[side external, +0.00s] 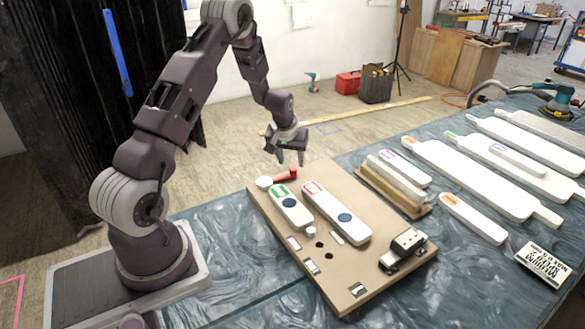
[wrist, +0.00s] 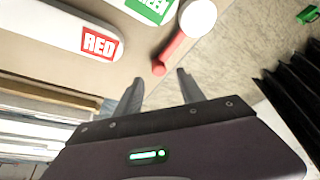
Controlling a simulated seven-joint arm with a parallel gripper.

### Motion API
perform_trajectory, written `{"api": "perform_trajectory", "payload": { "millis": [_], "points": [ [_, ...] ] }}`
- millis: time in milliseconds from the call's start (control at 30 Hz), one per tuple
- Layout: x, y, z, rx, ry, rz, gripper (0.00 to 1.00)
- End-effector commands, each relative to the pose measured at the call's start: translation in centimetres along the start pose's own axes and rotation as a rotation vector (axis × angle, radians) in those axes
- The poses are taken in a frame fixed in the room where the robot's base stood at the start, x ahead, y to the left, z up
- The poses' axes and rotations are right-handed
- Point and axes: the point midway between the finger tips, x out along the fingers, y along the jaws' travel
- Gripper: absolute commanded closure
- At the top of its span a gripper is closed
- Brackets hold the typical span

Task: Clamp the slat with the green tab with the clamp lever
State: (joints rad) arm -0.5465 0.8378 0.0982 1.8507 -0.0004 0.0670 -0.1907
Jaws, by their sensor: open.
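The slat with the green tab (side external: 292,212) lies on the tan board, a white rounded bar with a dark round spot. Its green label (wrist: 152,8) shows at the top edge in the wrist view. The clamp lever has a white round hub (side external: 264,183) beside that slat's far end and a red handle (side external: 286,176) pointing right, away from the hub. The wrist view shows the hub (wrist: 198,18) and red handle (wrist: 168,54) too. My gripper (side external: 290,158) is open and empty above the board's far edge, near the red handle and apart from it.
A second white slat with a red label (side external: 347,220) lies to the right on the board (side external: 262,215). Several white slats (side external: 480,180) lie on the blue table, with a sign (side external: 544,262).

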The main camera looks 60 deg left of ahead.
Motion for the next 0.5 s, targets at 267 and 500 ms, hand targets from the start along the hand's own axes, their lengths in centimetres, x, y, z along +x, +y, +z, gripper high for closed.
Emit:
{"api": "perform_trajectory", "payload": {
  "millis": [267, 500],
  "points": [
    [4.5, 0.1, 0.1, 0.003, -0.002, 0.001, 0.54],
    [4.9, 0.1, 0.1, 0.003, -0.002, 0.001, 0.54]
  ]
}}
